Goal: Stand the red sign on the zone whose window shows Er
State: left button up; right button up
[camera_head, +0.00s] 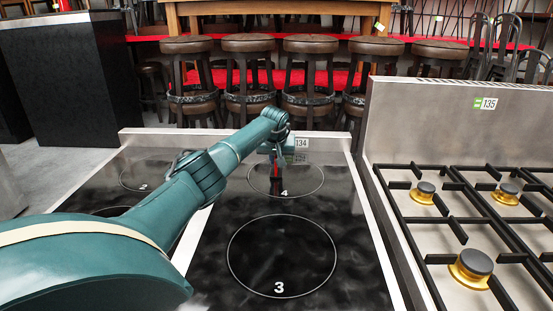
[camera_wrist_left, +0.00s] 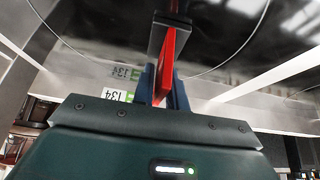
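The red sign (camera_head: 279,163) shows as a thin red strip at my left gripper (camera_head: 279,151), over the far zone marked 4 (camera_head: 308,180). In the left wrist view the red sign (camera_wrist_left: 165,70) stands between the blue fingers of my left gripper (camera_wrist_left: 164,82), which look closed on it. A dark bar crosses it near the top there. I cannot tell whether the sign touches the glass. The near zone marked 3 (camera_head: 281,255) is empty. Two zones on the left are partly hidden by my left arm. No window reading Er is legible. My right gripper is out of view.
A 134 label (camera_head: 301,142) is on the cooktop's back edge. Several stools (camera_head: 249,70) stand behind it.

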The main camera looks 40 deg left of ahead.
pick_arm(q)
jog(key=shift+o, duration=1.4)
jog(key=shift+r, duration=0.1)
jog(key=shift+r, duration=0.2)
jog(key=v, duration=1.1)
jog(key=shift+s+d+r, duration=0.2)
jog(key=shift+r, duration=0.15)
